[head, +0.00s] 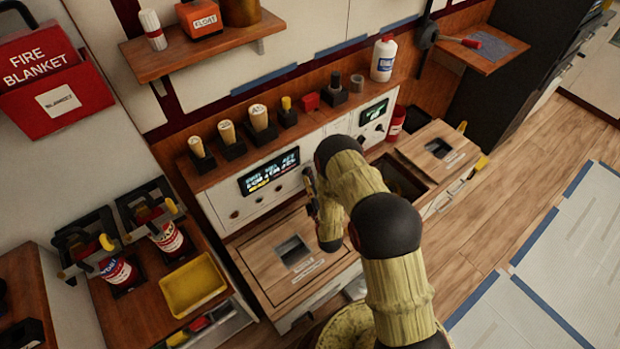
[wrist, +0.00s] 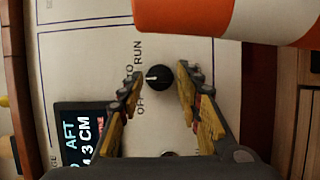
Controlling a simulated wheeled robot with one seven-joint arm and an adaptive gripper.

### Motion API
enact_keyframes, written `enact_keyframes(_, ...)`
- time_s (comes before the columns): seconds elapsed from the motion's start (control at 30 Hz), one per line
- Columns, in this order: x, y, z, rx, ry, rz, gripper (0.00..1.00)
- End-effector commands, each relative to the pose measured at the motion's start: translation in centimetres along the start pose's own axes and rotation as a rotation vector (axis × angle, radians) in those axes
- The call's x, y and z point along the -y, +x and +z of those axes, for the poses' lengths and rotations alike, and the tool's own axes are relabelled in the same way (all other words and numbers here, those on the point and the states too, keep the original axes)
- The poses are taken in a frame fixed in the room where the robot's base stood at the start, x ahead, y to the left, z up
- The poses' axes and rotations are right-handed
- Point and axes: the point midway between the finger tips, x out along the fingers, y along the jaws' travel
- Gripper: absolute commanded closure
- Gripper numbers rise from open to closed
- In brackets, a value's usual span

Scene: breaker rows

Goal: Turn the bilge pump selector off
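The selector (wrist: 158,77) is a round black knob on a white panel in the wrist view. Its white mark points left, toward the partly covered middle label ending in "TO", between "RUN" and "OFF". My gripper (wrist: 160,72) is open, with one finger on each side of the knob and gaps visible to both. I cannot tell how far the fingertips are from the panel. In the head view my gripper (head: 313,190) is in front of the white panel (head: 213,210), and my arm hides the selector there.
A dark screen (wrist: 82,133) reading "AFT" and "3 CM" is left of the knob. An orange and white object (wrist: 235,18) crosses the upper right of the wrist view. In the head view, a ledge (head: 208,177) with several handled items runs above the panel; a wooden counter (head: 258,262) lies below.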

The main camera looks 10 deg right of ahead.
Motion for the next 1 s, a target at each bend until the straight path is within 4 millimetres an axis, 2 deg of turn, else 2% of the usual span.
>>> enact_keyframes(0.53,0.05,-0.03,0.00,0.000,0.000,-0.001,0.98)
enact_keyframes(0.77,0.20,-0.05,0.00,0.000,-0.021,0.007,0.98)
enact_keyframes(1.0,0.45,0.01,0.01,0.000,-0.127,0.053,0.98)
